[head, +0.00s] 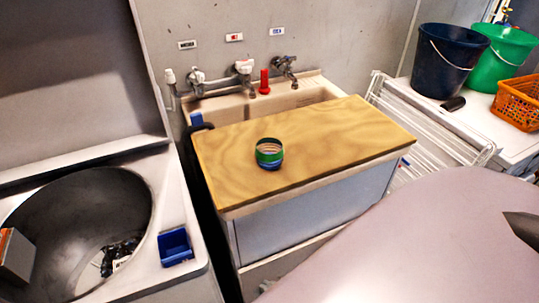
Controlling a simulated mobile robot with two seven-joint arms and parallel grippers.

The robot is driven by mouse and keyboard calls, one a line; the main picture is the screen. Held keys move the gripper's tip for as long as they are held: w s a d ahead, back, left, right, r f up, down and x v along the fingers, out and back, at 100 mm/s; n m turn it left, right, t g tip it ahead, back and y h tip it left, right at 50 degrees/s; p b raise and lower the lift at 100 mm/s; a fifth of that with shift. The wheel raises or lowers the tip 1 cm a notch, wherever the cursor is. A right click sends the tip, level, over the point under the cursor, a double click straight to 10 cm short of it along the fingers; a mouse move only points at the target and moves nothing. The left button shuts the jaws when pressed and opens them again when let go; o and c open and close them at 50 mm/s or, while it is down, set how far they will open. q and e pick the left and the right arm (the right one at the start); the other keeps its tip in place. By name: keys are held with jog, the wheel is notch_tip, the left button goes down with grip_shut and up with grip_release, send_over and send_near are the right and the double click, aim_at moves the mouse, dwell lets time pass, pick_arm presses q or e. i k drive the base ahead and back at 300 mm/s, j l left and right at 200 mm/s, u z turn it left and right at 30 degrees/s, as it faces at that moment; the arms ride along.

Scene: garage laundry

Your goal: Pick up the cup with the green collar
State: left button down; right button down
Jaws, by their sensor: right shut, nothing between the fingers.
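The cup with the green collar (269,153) stands upright on a wooden board (330,128) that lies over part of the sink. Its green band is near the top and its base is blue. My right gripper shows only as a dark tip (523,228) at the right edge, far from the cup. It is shut and holds nothing. My left gripper is not in view.
Behind the board are taps (243,68) and a red object (265,82). A white wire rack (420,125) stands right of it. Farther right are a dark bucket (445,65), green bucket (498,65) and orange basket (520,100). A blue tray (175,247) sits beside an open drum (85,215).

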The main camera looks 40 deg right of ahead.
aim_at(269, 155)
jog(key=u, duration=0.25)
jog(key=z, duration=1.45)
jog(key=k, duration=0.15)
jog(key=i+l+u, duration=0.15)
jog(key=l, duration=0.2)
jog(key=l+u, duration=0.2)
jog(key=l, duration=0.15)
